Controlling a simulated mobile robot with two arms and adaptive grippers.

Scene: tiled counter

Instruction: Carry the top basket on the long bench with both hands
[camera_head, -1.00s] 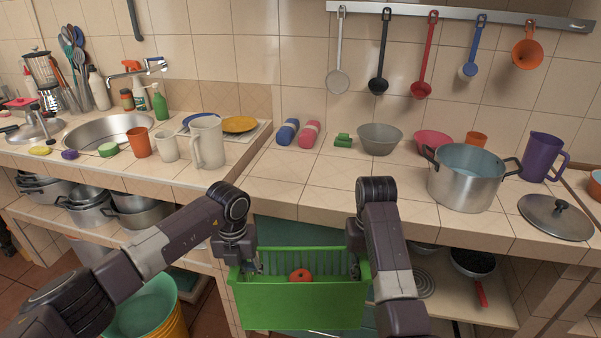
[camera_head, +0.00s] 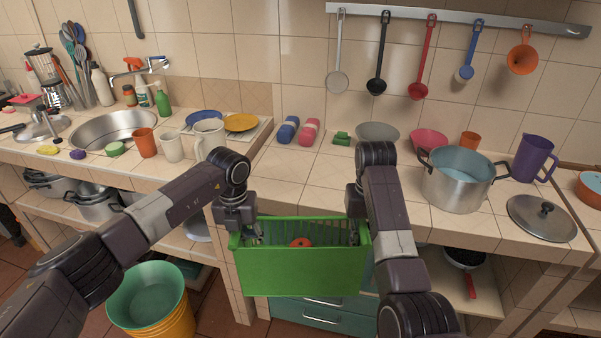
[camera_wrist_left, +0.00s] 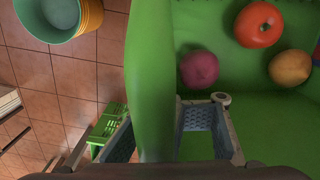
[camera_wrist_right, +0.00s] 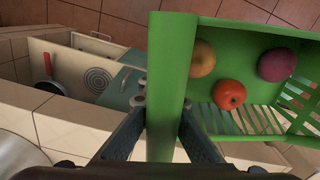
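The green basket (camera_head: 300,272) is held up level in front of the counter between my two arms, its rim a little below the counter's top edge. It holds a red-orange tomato-like item (camera_wrist_left: 258,24), a purple one (camera_wrist_left: 198,69) and a yellowish one (camera_wrist_left: 290,67). My left gripper (camera_head: 250,236) has its fingers on both sides of the basket's left end wall, shown in the left wrist view (camera_wrist_left: 150,90). My right gripper (camera_head: 353,238) grips the right end wall, seen in the right wrist view (camera_wrist_right: 170,70). The fingertips are partly hidden in the head view.
The tiled counter (camera_head: 320,172) stands behind the basket, with a steel pot (camera_head: 458,185), lid (camera_head: 542,215) and cups on it. A teal bucket in a yellow one (camera_head: 155,300) stands on the floor at left. Another green basket (camera_wrist_left: 105,130) is lower down.

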